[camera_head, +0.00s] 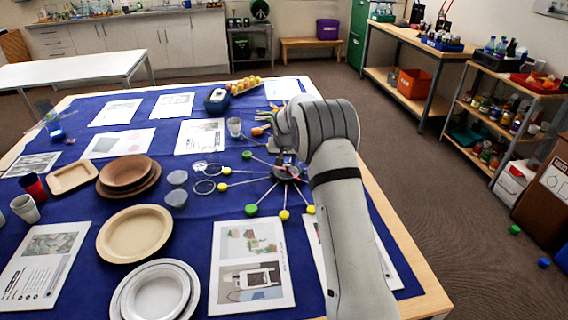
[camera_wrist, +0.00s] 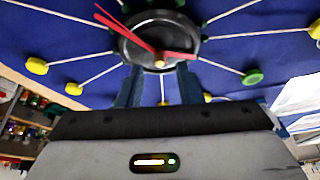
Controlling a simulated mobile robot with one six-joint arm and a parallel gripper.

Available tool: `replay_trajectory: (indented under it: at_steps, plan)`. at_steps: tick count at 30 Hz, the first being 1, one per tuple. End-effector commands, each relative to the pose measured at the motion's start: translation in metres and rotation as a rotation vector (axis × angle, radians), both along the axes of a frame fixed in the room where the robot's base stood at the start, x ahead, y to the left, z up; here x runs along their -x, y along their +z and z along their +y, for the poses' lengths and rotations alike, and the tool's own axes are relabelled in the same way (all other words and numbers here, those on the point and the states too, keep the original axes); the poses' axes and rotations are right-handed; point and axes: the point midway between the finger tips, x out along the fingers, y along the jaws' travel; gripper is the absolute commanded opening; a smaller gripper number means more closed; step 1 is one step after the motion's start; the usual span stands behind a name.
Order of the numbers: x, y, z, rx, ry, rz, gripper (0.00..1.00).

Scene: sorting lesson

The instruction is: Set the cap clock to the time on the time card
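The cap clock (camera_head: 287,173) lies on the blue cloth, with a dark round hub, pale spokes and yellow, green and orange caps around it. In the wrist view its hub (camera_wrist: 158,38) is close. A long red hand (camera_wrist: 122,29) points to the upper left and a short red hand (camera_wrist: 180,55) points right. My gripper (camera_wrist: 160,78) is open, its two dark blue fingers apart at the hub's near edge; contact cannot be told. In the head view my arm hides the clock's right part. I cannot tell which card is the time card; no time is readable.
Picture cards, such as one front centre (camera_head: 250,262), lie on the table. Shelves (camera_head: 500,110) stand beyond the floor at right.

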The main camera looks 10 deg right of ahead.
Motion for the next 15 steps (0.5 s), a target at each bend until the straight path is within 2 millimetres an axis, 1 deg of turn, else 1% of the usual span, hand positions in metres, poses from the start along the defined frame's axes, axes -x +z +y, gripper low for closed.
replay_trajectory:
  at_steps: [1, 3, 6, 14, 15]
  plan:
    - [-0.002, -0.006, -0.001, 0.001, 0.000, 0.001, 0.33]
    - [-0.005, -0.012, -0.002, 0.000, 0.000, 0.001, 0.33]
    - [-0.007, -0.017, -0.002, 0.000, 0.000, -0.001, 0.33]
    - [-0.007, -0.018, -0.003, 0.000, -0.001, -0.001, 0.33]
    - [-0.007, -0.018, -0.003, 0.000, -0.001, -0.001, 0.30]
